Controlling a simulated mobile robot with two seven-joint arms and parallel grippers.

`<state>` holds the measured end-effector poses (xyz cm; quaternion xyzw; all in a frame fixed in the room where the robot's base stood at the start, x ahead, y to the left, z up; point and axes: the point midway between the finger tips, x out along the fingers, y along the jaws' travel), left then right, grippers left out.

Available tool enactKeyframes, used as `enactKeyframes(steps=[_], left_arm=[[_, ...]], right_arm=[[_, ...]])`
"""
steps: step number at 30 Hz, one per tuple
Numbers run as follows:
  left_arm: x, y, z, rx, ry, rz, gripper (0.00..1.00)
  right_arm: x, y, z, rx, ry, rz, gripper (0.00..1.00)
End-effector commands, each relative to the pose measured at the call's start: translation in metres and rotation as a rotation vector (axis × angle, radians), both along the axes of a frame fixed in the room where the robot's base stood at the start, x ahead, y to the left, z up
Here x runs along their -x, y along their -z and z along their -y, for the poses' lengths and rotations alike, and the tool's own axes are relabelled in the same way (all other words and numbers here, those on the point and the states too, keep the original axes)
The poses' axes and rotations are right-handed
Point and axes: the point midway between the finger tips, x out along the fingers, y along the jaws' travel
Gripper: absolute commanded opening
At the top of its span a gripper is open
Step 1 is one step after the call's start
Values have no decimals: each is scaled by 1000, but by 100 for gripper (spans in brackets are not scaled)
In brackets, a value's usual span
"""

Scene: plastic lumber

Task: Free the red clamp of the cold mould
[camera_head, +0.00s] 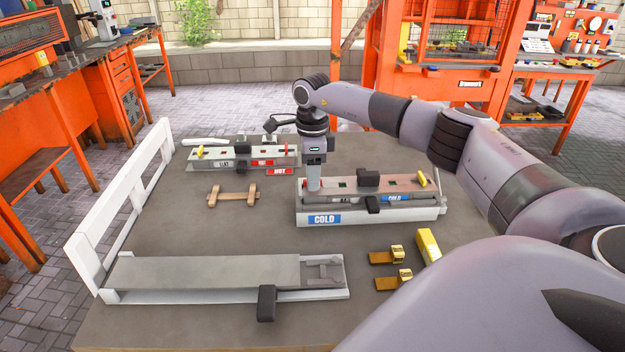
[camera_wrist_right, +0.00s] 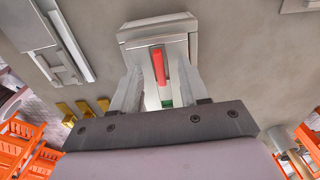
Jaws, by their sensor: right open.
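The cold mould (camera_head: 425,214) is a long pale block with a blue COLD label, right of the table's middle. A yellow clamp (camera_head: 422,179) sits at its right end. In the right wrist view, the red clamp (camera_wrist_right: 161,68) is a narrow red bar on the mould's end (camera_wrist_right: 138,36). My right gripper (camera_wrist_right: 160,82) is open there, one finger on each side of the bar. Contact cannot be told. My left gripper is not in view.
The hot mould (camera_head: 230,163) stands at the back left. A wooden piece (camera_head: 233,196) lies before it. A long grey-topped tray (camera_head: 200,272) fills the front left. Several yellow and brown pieces (camera_head: 390,256) lie front right. A white fence (camera_head: 122,205) borders the left edge.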

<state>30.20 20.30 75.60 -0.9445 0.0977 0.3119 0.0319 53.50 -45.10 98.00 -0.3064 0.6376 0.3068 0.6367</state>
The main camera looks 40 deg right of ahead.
Motion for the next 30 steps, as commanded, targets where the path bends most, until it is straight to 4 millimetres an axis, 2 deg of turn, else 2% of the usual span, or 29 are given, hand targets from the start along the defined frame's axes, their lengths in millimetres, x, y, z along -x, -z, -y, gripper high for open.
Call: enactKeyframes(steps=[18,30], left_arm=[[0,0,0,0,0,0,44],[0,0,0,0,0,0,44]], right_arm=[[-1,-61,0,-1,2,3,44],[0,-67,0,0,1,1,44]])
